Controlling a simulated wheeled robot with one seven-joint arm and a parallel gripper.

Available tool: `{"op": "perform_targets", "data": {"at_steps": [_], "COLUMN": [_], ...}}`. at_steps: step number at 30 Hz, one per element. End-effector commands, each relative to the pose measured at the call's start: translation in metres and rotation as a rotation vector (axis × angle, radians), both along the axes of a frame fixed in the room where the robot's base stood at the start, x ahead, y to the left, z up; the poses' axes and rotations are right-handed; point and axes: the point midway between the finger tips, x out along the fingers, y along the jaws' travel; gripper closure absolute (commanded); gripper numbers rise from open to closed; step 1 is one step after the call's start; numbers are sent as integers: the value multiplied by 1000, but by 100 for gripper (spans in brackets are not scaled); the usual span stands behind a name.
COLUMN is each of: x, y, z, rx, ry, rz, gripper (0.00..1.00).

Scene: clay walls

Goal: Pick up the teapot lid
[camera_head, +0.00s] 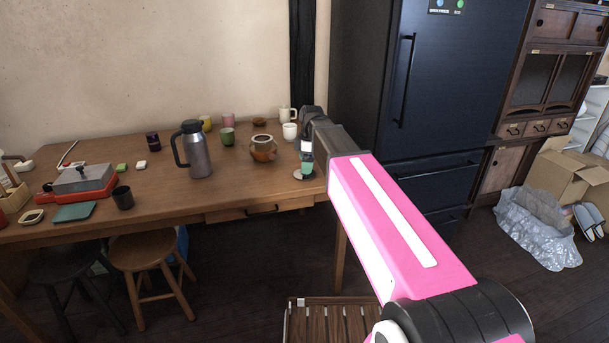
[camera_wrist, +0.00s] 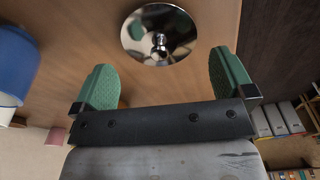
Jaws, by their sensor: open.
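The lid (camera_wrist: 140,42) is a round, shiny metal disc with a small knob, lying on the wooden table in the wrist view. In the head view it is a small pale disc (camera_head: 298,175) near the table's right front edge. My gripper (camera_head: 307,163) is over that corner, pointing down beside the lid. In the wrist view my gripper (camera_wrist: 164,78) has its two green fingers wide apart and empty. The lid's knob lies between their lines, just beyond the tips, and I see no contact. A brown round pot (camera_head: 263,154) stands behind and left of the lid.
The wooden table (camera_head: 231,190) also holds a grey flask (camera_head: 199,158), several cups, a white cup (camera_head: 290,131) behind my gripper and a red stove (camera_head: 77,186). A blue object (camera_wrist: 14,62) shows at left in the wrist view. A dark fridge (camera_head: 437,120) stands right of the table.

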Motion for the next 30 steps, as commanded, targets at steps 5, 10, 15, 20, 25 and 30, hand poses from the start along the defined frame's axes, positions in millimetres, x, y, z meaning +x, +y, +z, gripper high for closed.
{"op": "perform_targets", "data": {"at_steps": [5, 10, 15, 20, 25, 30], "x": [0, 0, 0, 0, 0, -1], "y": [2, 3, 3, 3, 3, 3], "z": [-24, -33, -33, -33, -34, -35], "rx": [0, 0, 0, 0, 0, 0], "ry": [2, -1, -1, -1, 1, 2], "rz": [0, 0, 0, 0, 0, 0], "gripper": [0, 0, 0, 45, 47, 48]}}
